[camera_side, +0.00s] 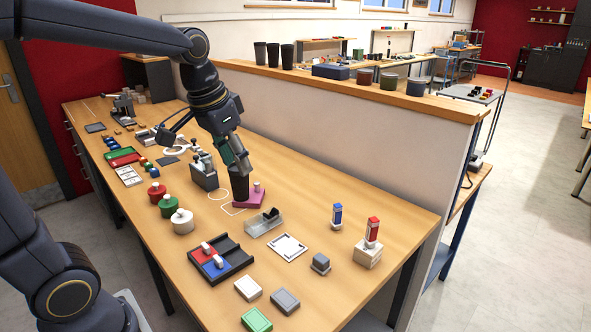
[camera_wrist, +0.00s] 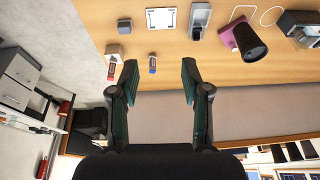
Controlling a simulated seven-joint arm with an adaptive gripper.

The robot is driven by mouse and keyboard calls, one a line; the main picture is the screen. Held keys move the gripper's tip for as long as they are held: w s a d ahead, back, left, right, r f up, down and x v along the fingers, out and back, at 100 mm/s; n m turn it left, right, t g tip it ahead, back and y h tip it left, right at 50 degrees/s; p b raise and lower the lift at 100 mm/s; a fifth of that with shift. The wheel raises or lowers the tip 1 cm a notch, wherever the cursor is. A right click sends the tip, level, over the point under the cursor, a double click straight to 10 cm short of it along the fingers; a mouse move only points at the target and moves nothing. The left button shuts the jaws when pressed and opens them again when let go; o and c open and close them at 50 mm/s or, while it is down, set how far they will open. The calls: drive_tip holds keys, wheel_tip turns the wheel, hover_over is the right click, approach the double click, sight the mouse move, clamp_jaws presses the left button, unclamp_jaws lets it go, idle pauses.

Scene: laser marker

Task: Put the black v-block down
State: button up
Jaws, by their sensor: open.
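A small black block (camera_side: 270,213), which looks like the black v-block, sits at the far end of a grey tray-like fixture (camera_side: 262,228). Its notch is too small to make out. In the wrist view the black block (camera_wrist: 197,33) shows at the fixture's lower end. My gripper (camera_side: 240,160) is above the bench, up and to the left of the block in the side view. In the wrist view my gripper (camera_wrist: 159,80) has its two fingers wide apart with nothing between them. It is apart from the block.
A black cylinder (camera_side: 239,187) stands by a magenta block (camera_side: 250,199), close under my gripper in the side view. A partition wall (camera_side: 350,140) runs behind the bench.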

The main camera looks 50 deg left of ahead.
drive_tip(key=s+d+f+t, duration=0.2)
drive_tip(key=s+d, duration=0.2)
drive_tip(key=s, duration=0.8)
drive_tip(key=shift+f, duration=0.1)
idle(0.5)
